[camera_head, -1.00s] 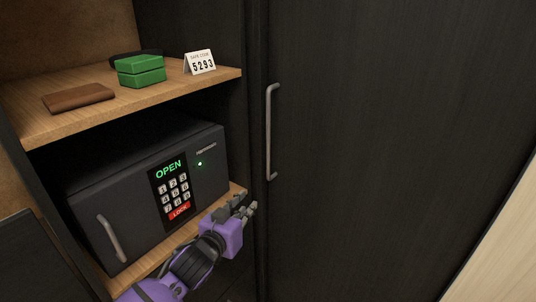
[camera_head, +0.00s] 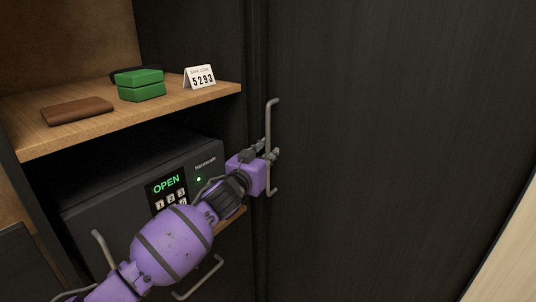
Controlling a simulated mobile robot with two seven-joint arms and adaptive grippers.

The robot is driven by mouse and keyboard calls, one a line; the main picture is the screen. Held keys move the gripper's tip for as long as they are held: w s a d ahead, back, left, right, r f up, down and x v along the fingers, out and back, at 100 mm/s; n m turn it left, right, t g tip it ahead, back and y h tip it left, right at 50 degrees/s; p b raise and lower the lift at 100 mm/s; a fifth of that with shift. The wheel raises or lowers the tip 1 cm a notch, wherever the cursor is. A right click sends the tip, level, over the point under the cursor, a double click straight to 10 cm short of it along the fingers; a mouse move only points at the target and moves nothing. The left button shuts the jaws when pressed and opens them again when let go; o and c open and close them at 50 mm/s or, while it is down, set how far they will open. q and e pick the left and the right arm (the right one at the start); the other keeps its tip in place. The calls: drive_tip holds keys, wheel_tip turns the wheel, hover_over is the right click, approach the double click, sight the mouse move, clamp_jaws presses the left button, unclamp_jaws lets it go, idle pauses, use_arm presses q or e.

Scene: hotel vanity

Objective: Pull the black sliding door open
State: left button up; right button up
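The black sliding door (camera_head: 400,130) fills the right side of the view. Its left edge meets the shelf unit's side wall, with no gap that I can make out. A grey vertical bar handle (camera_head: 268,122) is fixed near that edge. My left gripper (camera_head: 269,151), on a purple arm, is at the lower half of the handle. Its fingers look spread, with tips on both sides of the bar; whether they touch it is unclear. The gripper hides part of the handle. My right gripper is out of view.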

use_arm(q)
clamp_jaws()
drive_tip(key=shift+d, duration=0.1)
idle(0.3)
